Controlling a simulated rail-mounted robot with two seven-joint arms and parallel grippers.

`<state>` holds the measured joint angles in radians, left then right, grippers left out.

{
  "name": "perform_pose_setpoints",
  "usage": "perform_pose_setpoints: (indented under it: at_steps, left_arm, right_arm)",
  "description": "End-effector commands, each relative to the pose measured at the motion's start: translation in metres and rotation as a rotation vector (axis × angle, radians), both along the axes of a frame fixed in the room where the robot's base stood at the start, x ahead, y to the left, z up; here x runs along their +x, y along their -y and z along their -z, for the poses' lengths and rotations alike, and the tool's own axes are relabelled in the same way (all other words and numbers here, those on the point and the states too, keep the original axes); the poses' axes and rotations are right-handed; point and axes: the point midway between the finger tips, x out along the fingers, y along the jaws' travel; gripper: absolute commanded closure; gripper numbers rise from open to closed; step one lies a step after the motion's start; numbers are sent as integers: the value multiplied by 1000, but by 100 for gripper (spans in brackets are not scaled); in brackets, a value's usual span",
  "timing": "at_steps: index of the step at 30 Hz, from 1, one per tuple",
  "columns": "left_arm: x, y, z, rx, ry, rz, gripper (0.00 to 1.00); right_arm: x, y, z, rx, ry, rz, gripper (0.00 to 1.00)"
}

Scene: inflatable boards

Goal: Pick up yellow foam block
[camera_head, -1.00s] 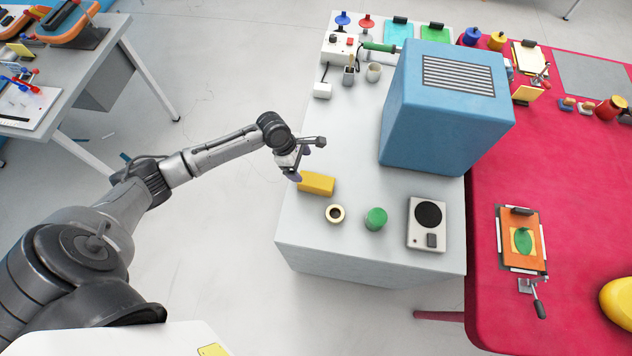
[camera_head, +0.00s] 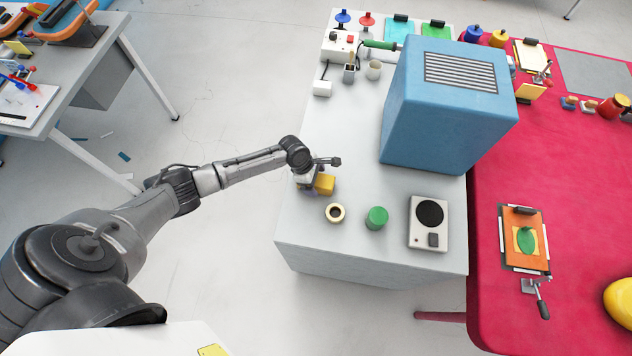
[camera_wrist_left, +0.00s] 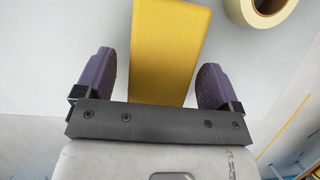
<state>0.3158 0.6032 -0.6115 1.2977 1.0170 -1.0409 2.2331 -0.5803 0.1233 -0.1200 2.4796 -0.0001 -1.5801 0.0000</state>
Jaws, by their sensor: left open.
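The yellow foam block (camera_head: 325,184) lies on the grey-white table near its left edge, partly hidden by my left gripper in the head view. In the left wrist view the block (camera_wrist_left: 166,48) runs away from the gripper, with its near end between the two purple fingertips. My left gripper (camera_head: 309,188) is over the block's left end. In the wrist view the left gripper (camera_wrist_left: 156,80) is open, with a clear gap between each finger and the block. My right gripper is not seen.
A tape roll (camera_head: 335,213), a green cylinder (camera_head: 377,218) and a white device with a black disc (camera_head: 429,222) stand in front of the block. A big blue box (camera_head: 440,125) stands to the right. The table (camera_head: 345,130) behind the block is clear.

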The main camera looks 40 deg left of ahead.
Motion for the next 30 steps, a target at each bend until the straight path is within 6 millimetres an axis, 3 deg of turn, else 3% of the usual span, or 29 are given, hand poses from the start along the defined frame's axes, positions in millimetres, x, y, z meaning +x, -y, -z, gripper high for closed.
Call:
perform_pose_setpoints:
  at_steps: [30]
  left_arm:
    - [1,2,12,1,0,0,12]
  right_arm:
    - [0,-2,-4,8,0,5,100]
